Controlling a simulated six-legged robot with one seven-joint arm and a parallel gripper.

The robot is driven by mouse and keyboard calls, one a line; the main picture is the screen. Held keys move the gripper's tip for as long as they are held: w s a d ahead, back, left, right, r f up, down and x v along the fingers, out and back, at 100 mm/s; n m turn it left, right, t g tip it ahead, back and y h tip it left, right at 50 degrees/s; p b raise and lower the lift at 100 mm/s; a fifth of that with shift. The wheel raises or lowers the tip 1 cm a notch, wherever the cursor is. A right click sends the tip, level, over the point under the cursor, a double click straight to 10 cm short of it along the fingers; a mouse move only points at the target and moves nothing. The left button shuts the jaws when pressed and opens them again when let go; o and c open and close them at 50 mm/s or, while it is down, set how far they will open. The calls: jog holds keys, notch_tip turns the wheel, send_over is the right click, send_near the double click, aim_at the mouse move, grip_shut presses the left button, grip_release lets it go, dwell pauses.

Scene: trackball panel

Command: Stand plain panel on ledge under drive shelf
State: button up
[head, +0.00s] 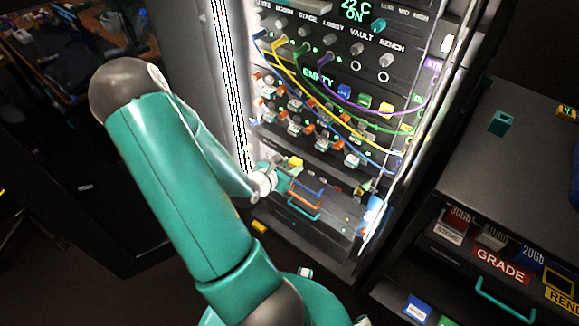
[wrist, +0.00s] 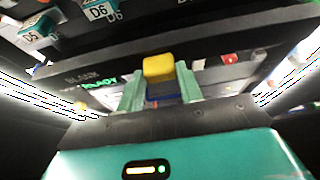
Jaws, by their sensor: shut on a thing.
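My gripper (head: 279,180) is at the lower left of the lit rack. In the wrist view, its teal fingers (wrist: 160,90) are shut on a yellow grip (wrist: 158,67). This grip seems to belong to a dark panel (wrist: 110,72) marked "BLANK", with green lettering below, probably the plain panel. The yellow grip also shows in the head view (head: 295,162). The drive shelf (head: 305,125) is above my gripper, with drives such as D6 (wrist: 100,12) near the top of the wrist view. The ledge cannot be told apart clearly, and I cannot tell whether the panel touches it.
Blue, orange and teal handles (head: 303,212) are just right of and below my gripper. Coloured cables (head: 335,108) hang across the rack front. A bright light strip (head: 232,90) lines the rack's left edge. A grey cabinet (head: 500,170) with a labelled drawer stands at the right.

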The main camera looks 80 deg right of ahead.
aim_at(299, 156)
jog(key=shift+s+d, duration=0.45)
jog(key=shift+d, duration=0.6)
jog(key=shift+s+d, duration=0.5)
jog(key=shift+d, duration=0.6)
jog(key=shift+s+d, duration=0.45)
jog(key=shift+d, duration=0.6)
jog(key=o, duration=1.3)
jog(key=shift+c, duration=0.2)
jog(key=v, duration=1.4)
jog(key=shift+d+r, duration=0.1)
